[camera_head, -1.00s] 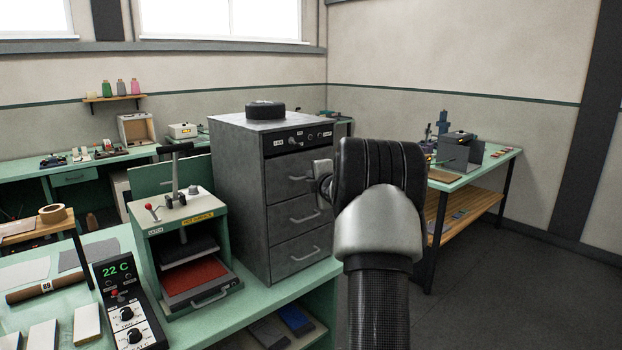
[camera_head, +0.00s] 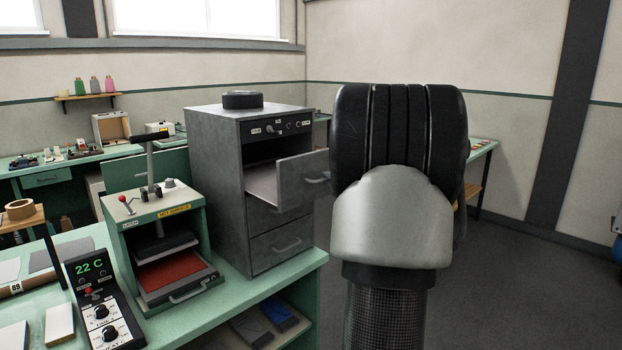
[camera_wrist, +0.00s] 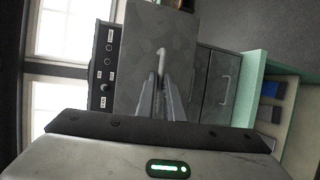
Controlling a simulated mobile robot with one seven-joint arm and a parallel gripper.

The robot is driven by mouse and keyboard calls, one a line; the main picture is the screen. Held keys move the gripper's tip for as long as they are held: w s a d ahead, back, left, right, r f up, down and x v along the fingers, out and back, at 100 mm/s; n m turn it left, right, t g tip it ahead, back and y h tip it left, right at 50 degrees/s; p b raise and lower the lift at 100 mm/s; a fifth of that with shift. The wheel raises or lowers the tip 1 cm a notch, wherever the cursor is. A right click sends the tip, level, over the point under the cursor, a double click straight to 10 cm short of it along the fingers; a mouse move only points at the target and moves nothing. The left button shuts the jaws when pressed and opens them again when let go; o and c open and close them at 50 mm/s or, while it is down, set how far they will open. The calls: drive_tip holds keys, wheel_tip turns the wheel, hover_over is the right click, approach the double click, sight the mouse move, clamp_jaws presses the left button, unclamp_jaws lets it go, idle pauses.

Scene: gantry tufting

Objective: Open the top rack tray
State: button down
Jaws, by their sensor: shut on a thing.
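The grey metal rack cabinet (camera_head: 222,190) stands on the green bench. Its top tray (camera_head: 296,184) is pulled well out, and its flat inner floor shows behind the front panel. The wrist view shows that front panel (camera_wrist: 140,35) close up, with its light handle (camera_wrist: 162,58). My gripper (camera_wrist: 161,84) is shut on the handle, one finger on each side. In the head view my arm's wrist hides the fingers. The trays below (camera_head: 280,243) are shut.
A black round part (camera_head: 242,99) lies on the cabinet top. A heat press (camera_head: 160,235) with a red plate stands to the left, near a control box (camera_head: 103,310) reading 22 C. Open floor (camera_head: 520,270) lies to the right.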

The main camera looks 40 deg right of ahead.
drive_tip(key=s, duration=0.5)
drive_tip(key=shift+d, duration=0.2)
drive_tip(key=c, duration=1.9)
unclamp_jaws()
drive_tip(key=v, duration=1.7)
drive_tip(key=shift+b, duration=0.35)
drive_tip(key=shift+s+a+r, duration=0.1)
drive_tip(key=shift+s, duration=0.05)
